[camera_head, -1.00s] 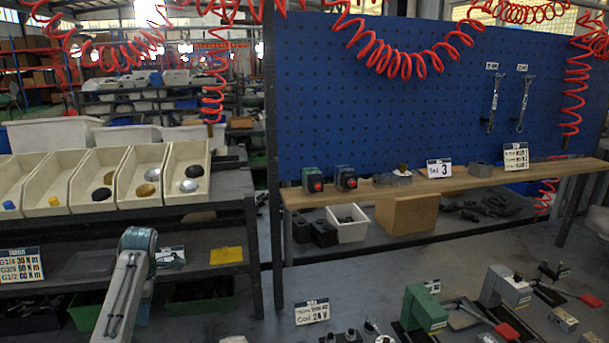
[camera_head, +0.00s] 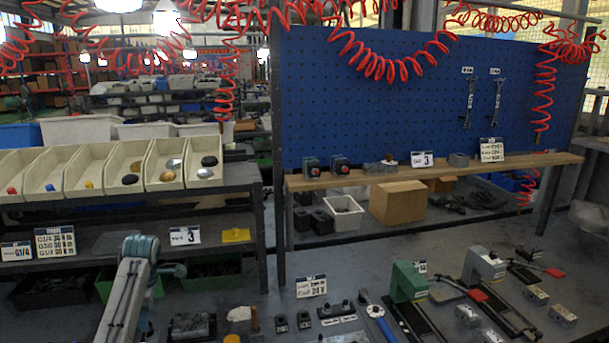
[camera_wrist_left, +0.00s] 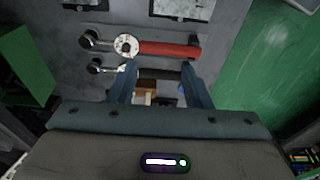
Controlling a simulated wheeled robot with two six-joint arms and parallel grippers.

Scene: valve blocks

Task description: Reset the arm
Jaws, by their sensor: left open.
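My left arm (camera_head: 125,295) rises from the bottom left of the head view, with a teal joint at its top bent forward and down. Its gripper is not clear there. In the left wrist view my left gripper (camera_wrist_left: 159,85) is open, its two dark blue fingers apart. A tool with a red handle and a round white head (camera_wrist_left: 126,46) lies on a grey surface beyond the fingertips. Small brown and white items show between the fingers; I cannot tell whether any is within reach. Nothing is visibly held. My right gripper is out of view.
The grey bench holds a green valve block (camera_head: 408,282), a grey block (camera_head: 484,264) and a blue-handled tool (camera_head: 382,322). A wooden shelf (camera_head: 440,174) crosses before the blue pegboard (camera_head: 400,105). Cream bins (camera_head: 120,165) stand on the left rack. A green panel (camera_wrist_left: 265,75) fills the wrist view's right.

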